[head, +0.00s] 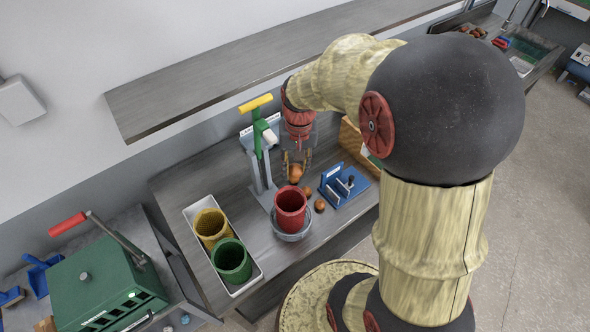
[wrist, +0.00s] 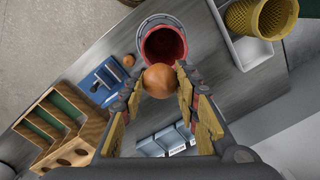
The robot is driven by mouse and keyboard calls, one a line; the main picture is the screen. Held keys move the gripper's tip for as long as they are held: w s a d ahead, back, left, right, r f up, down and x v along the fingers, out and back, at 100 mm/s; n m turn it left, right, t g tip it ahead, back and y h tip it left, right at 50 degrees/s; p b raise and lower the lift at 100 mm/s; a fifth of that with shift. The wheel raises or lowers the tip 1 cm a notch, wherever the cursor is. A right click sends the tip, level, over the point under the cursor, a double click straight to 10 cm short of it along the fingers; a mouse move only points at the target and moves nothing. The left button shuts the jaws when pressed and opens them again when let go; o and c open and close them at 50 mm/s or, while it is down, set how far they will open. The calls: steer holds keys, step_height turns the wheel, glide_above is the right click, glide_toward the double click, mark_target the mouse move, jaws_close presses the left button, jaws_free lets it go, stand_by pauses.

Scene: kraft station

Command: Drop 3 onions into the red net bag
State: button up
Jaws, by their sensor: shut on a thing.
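My gripper (head: 297,166) is shut on a brown onion (head: 295,174). In the wrist view my gripper (wrist: 158,78) has the onion (wrist: 158,82) between its wooden fingertips. The red net bag (head: 290,208) stands open upward in a grey round holder (head: 292,236). The held onion is above the table, behind the bag in the head view. In the wrist view it overlaps the near edge of the red bag (wrist: 163,44). A loose onion (head: 319,206) lies right of the bag, and another (head: 307,191) shows beside its rim. The bag's bottom is too dark to tell its contents.
A white tray (head: 250,284) at left holds a yellow net bag (head: 211,226) and a green one (head: 231,260). A blue rack (head: 346,187) stands right of the onions. A green post with a yellow handle (head: 262,140) stands left of my gripper. A shelf (head: 230,70) overhangs behind.

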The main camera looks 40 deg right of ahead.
mark_target(296, 166)
step_height(296, 166, down, 6)
steer(key=b, duration=0.3)
steer(key=shift+r, duration=0.25)
steer(key=o, duration=1.1)
steer(key=shift+o, duration=0.2)
steer(key=shift+r, duration=0.1)
steer(key=r, duration=1.2)
steer(key=shift+s+d, duration=0.15)
steer(key=shift+d, duration=0.1)
steer(key=shift+f, duration=0.1)
